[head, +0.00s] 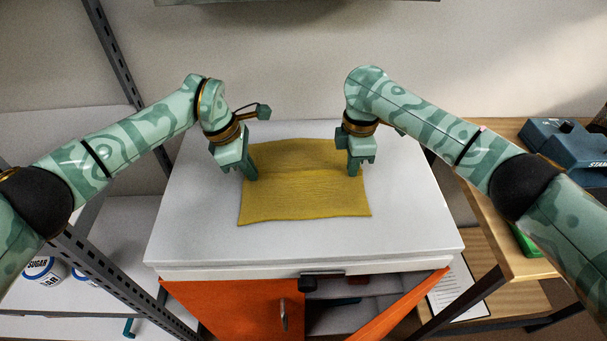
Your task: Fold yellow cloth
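The yellow cloth (305,195) lies on the white top of a cabinet, spread out as a rough rectangle. A faint crease or edge runs across it, roughly between the two grippers. My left gripper (250,175) points down at the cloth's left side, towards its upper half. My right gripper (354,170) points down at the cloth's right side, at about the same height in the picture. Both gripper tips are at or just above the cloth. Whether either one touches or pinches it is too small to tell.
The white cabinet top (195,225) is clear around the cloth. Below it, an orange door (245,305) and open shelves show. A metal shelf with sugar tins (45,270) stands at the left. A wooden table with a blue tool (565,145) stands at the right.

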